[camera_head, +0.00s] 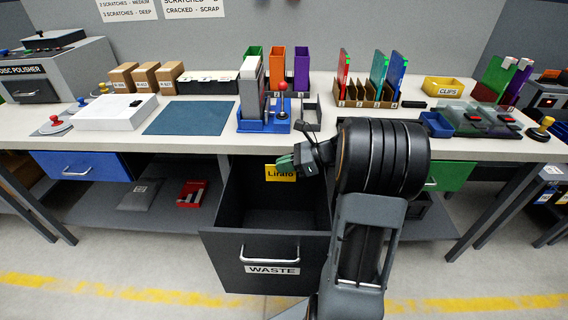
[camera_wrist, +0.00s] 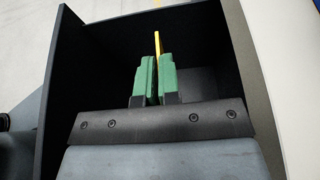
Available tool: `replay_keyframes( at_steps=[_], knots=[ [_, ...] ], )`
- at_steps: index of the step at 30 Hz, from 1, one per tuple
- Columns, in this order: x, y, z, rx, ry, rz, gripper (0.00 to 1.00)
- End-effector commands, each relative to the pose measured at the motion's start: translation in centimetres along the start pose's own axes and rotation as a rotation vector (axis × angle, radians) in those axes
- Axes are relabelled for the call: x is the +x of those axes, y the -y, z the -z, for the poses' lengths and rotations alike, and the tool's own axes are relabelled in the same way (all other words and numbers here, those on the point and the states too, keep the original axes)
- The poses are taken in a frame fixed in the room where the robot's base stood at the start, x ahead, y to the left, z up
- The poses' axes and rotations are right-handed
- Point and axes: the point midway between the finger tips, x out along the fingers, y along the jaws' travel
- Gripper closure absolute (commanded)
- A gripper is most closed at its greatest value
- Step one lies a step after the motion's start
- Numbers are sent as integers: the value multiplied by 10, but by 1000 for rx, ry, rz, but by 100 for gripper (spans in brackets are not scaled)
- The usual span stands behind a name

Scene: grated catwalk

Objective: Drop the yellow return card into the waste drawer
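The yellow return card (camera_head: 281,172), with dark lettering on it, hangs over the open waste drawer. My gripper (camera_head: 288,161) has green fingertips and is shut on the card. In the wrist view the card (camera_wrist: 157,42) shows edge-on as a thin yellow strip between the fingertips (camera_wrist: 154,80). The dark waste drawer (camera_head: 226,254) is pulled out below the bench, with a metal handle and a WASTE label on its front. Its inside looks empty where I can see it. In the wrist view the drawer wall (camera_wrist: 85,45) surrounds the card and fingertips.
The white bench top (camera_head: 200,143) runs above the drawer, holding a blue stand (camera_head: 262,126), a teal mat (camera_head: 190,117) and a card rack (camera_head: 365,98). A green drawer (camera_head: 447,175) is at right behind my arm.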

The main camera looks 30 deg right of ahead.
Motion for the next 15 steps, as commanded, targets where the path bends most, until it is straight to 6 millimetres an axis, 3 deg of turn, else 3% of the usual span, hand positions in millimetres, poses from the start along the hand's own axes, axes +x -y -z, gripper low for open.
replay_keyframes(
  at_steps=[6,15],
  knots=[
    [0,0,0,0,0,0,100],
    [0,0,0,0,0,0,68]
  ],
)
